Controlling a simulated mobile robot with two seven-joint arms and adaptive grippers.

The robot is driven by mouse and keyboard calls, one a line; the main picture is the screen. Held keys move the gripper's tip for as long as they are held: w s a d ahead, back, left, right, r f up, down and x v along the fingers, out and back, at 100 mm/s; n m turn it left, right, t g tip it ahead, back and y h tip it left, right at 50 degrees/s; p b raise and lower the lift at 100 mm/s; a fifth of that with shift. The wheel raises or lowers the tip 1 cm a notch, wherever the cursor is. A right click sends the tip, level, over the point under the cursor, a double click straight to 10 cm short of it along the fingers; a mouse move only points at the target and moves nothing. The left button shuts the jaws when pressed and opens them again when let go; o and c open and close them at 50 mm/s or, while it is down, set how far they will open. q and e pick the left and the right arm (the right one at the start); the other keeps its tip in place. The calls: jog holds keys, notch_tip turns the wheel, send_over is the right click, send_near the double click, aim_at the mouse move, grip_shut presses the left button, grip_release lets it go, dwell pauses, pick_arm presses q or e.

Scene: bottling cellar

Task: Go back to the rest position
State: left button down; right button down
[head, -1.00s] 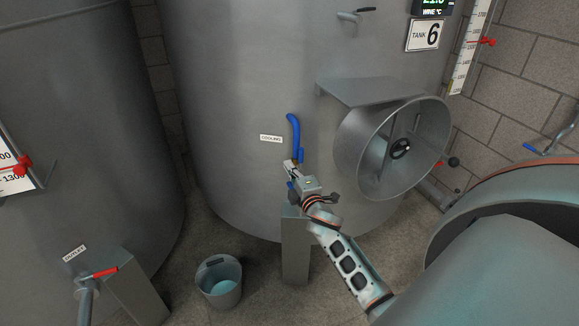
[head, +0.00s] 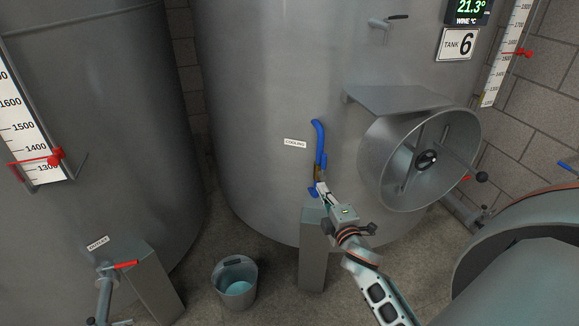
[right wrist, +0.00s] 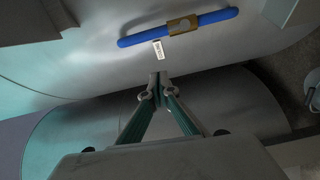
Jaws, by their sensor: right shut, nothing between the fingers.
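My right gripper (head: 320,187) is shut and empty. In the head view it shows in front of the tank (head: 265,110), just below the brass fitting of the cooling line. Its fingertips also meet in the right wrist view (right wrist: 157,86), with nothing between them. The blue cooling pipe (head: 319,140) lies beyond them and also shows in the right wrist view (right wrist: 215,17). A gap shows there between fingertips and pipe. The brass fitting (right wrist: 183,25) sits on the pipe. My left gripper is in neither view.
An open round manway (head: 380,170) juts from the tank right of my right arm. A grey bucket (head: 234,299) stands on the floor below. A second tank (head: 90,100) with a red-handled outlet valve (head: 124,264) is at the left. A COOLING label (head: 295,143) is beside the pipe.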

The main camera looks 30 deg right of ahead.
jog(key=s+a+f+m+g+y, duration=0.3)
jog(key=s+a+f+m+y, duration=0.1)
jog(key=s+a+f, duration=0.6)
jog(key=s+a+f+m+g+y, duration=0.3)
jog(key=s+a+f+m, duration=0.2)
jog(key=s+a+f, duration=0.5)
jog(key=s+a, duration=0.2)
jog(key=a, duration=0.2)
jog(key=shift+a+f+m+g+y, duration=0.15)
jog(key=shift+a+m+g+y, duration=0.15)
jog(key=shift+a+m+y, duration=0.1)
